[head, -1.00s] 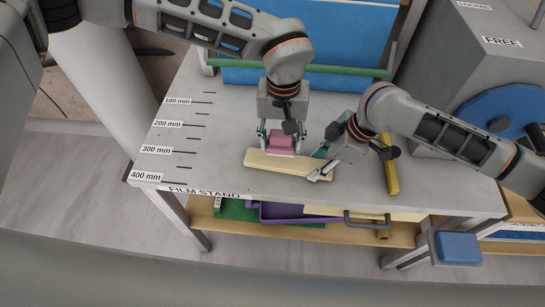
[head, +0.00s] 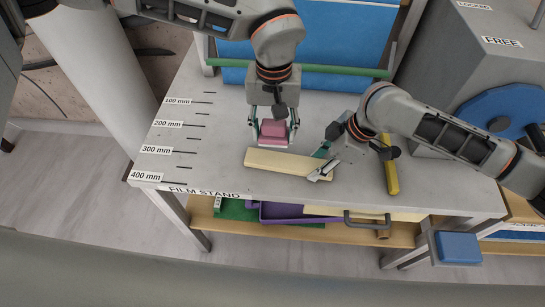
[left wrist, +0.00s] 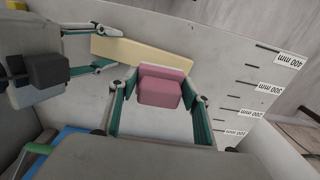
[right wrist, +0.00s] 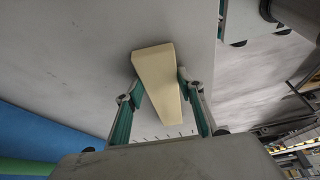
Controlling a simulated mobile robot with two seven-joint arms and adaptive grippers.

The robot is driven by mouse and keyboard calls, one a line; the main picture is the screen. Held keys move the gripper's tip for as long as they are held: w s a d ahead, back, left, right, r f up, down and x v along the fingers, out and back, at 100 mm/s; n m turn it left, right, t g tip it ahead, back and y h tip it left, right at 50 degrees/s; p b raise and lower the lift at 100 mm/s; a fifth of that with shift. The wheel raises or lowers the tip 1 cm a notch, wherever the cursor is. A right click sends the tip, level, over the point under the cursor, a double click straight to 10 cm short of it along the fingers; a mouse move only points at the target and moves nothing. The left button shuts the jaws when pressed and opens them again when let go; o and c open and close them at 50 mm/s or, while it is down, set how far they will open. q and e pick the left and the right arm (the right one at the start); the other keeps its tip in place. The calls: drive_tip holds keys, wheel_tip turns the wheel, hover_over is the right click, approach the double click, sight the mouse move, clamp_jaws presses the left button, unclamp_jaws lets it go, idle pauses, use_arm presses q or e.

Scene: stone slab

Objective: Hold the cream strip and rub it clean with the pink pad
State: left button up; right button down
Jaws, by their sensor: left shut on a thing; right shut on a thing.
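The cream strip (head: 279,161) lies near the front edge of the stone slab (head: 215,158). My right gripper (head: 322,163) is shut on its right end; the right wrist view shows the strip (right wrist: 158,80) between the fingers. My left gripper (head: 273,138) is shut on the pink pad (head: 272,131). The pad is just behind the strip's left half in the head view. In the left wrist view the pad (left wrist: 162,88) shows beside the strip (left wrist: 135,52), overlapping its edge in the picture. I cannot tell whether they touch. The pad hides the slab beneath it.
A yellow bar (head: 391,173) lies to the right of my right gripper. A green rail (head: 330,70) and a blue panel (head: 325,35) stand at the back. A grey machine with a blue disc (head: 500,110) is on the right. The slab's left part, with millimetre marks, is clear.

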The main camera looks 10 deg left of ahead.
drive_tip(key=c, duration=1.2)
unclamp_jaws()
drive_tip(key=shift+c, duration=0.2)
drive_tip(key=v, duration=1.2)
use_arm(q)
drive_tip(key=shift+s, duration=0.15)
use_arm(e)
drive_tip(key=shift+s, duration=0.15)
